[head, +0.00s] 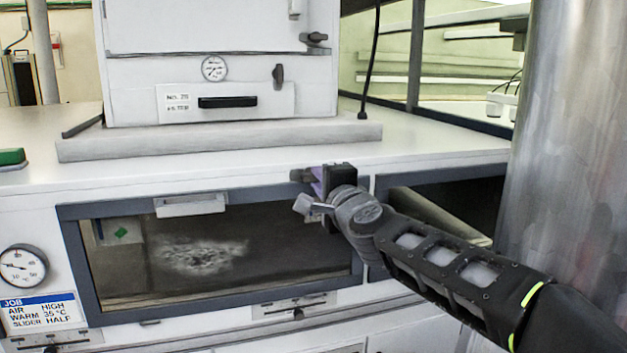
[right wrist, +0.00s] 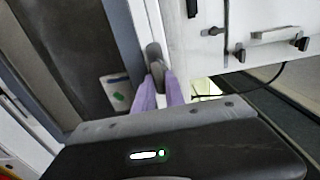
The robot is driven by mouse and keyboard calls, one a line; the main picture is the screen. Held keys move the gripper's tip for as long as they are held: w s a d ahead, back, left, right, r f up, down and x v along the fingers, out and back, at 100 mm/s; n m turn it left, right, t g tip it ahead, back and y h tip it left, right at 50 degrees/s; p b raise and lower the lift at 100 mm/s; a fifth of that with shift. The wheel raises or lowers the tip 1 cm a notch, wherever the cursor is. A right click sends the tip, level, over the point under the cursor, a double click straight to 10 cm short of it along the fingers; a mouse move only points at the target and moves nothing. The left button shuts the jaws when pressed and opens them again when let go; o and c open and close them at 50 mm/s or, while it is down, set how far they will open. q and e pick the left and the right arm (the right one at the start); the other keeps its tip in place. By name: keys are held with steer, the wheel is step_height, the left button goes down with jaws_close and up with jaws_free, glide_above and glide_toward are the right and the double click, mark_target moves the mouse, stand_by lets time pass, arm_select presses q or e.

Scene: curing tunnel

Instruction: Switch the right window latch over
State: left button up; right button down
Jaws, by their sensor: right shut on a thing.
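The right window latch is a small grey lever at the top right corner of the framed window (head: 215,250). In the right wrist view the latch (right wrist: 154,58) stands between the purple fingertips. My right gripper (head: 316,182) is at that corner, its arm coming in from the right. It also shows in the right wrist view (right wrist: 158,86), with its fingers closed on the latch. In the head view the gripper hides much of the latch. My left gripper is in neither view.
A white cabinet with a gauge (head: 214,68) and a black handle (head: 228,102) stands on the counter (head: 440,143). A large metal column (head: 570,150) rises at the right. A job card (head: 40,311) and a dial (head: 22,266) are at the lower left.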

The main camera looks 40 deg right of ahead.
steer(key=shift+w+a+r, duration=0.1)
steer(key=shift+a+r, duration=0.2)
steer(key=shift+r, duration=0.15)
steer(key=c, duration=1.9)
jaws_free()
steer(key=o, duration=0.5)
steer(key=shift+w+a+f, duration=0.1)
steer(key=shift+a, duration=0.05)
steer(key=shift+f, duration=0.1)
steer(key=shift+s, duration=0.2)
steer(key=p+v, duration=0.1)
steer(key=v, duration=0.6)
steer(key=shift+s+a, duration=0.15)
steer(key=shift+s, duration=0.1)
